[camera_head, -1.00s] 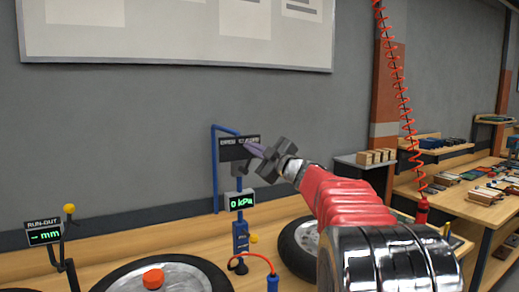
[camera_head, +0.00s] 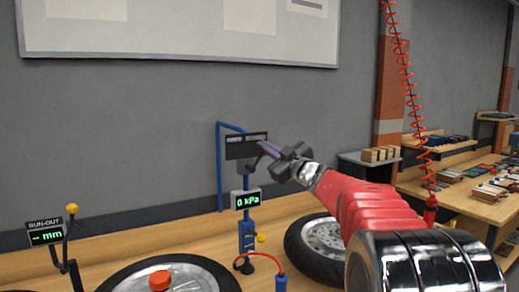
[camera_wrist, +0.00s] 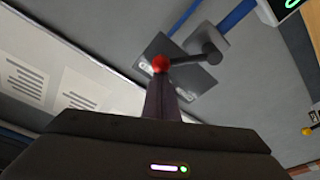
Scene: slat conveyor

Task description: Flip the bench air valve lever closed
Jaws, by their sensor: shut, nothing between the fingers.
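The bench air valve lever shows in the wrist view as a dark grey arm (camera_wrist: 190,60) with a red ball knob (camera_wrist: 161,63). The arm runs left from a round grey pivot (camera_wrist: 210,54) in front of a grey sign plate. My gripper (camera_wrist: 160,90) is shut and empty, its tips appearing right at the knob; I cannot tell whether they touch it. In the head view my gripper (camera_head: 264,148) is in front of the dark sign plate (camera_head: 240,150), which hangs on a blue frame (camera_head: 219,170). The knob is hidden there behind the fingers.
A 0 kPa display (camera_head: 246,200) and a blue post (camera_head: 247,235) stand below the sign. Wheels (camera_head: 318,245) lie on the wooden bench. A red coiled hose (camera_head: 411,95) hangs at right.

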